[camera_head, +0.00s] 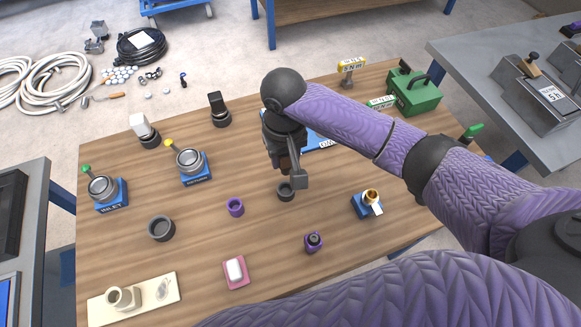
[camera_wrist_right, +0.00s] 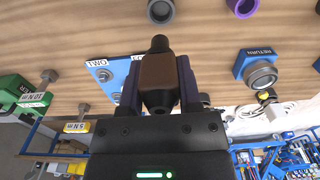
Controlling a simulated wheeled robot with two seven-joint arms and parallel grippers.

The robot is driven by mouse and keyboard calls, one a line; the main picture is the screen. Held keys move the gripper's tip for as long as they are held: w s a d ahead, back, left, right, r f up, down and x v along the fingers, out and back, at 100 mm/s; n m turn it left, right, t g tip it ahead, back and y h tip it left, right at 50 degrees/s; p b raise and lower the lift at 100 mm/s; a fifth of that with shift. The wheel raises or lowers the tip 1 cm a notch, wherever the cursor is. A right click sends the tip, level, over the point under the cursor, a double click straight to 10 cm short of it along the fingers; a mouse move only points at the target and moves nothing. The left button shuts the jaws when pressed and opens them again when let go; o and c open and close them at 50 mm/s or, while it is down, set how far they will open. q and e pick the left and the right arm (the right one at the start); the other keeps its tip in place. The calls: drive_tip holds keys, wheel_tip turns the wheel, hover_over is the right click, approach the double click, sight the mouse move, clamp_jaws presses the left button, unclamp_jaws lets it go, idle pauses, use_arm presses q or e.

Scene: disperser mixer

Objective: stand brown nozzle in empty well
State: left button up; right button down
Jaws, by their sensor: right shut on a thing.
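My right gripper (camera_head: 291,172) is shut on the brown nozzle (camera_wrist_right: 157,82), which has a brown body and black ends. In the head view the gripper largely hides it. A small dark grey well (camera_head: 286,191) stands on the table just below the gripper; it also shows at the top of the right wrist view (camera_wrist_right: 161,10). The nozzle appears apart from it. A purple well (camera_head: 235,207) to the left looks empty. Another purple well (camera_head: 313,242) holds a dark piece. A wider dark grey ring (camera_head: 162,228) stands further left. My left gripper is out of view.
Behind the gripper lies a blue labelled board (camera_head: 322,145), partly hidden. A green box (camera_head: 414,92) stands at the back right. A blue block with a brass piece (camera_head: 368,204) is to the right. A pink tray (camera_head: 235,272) and a cream board (camera_head: 165,287) lie in front.

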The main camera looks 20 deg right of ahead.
wheel_tip(320, 180, down, 9)
drive_tip(key=b, duration=0.3)
drive_tip(key=shift+s+a, duration=0.1)
drive_tip(key=shift+f, duration=0.1)
drive_tip(key=shift+c, duration=1.4)
unclamp_jaws()
wheel_tip(320, 180, up, 12)
drive_tip(key=p, duration=0.4)
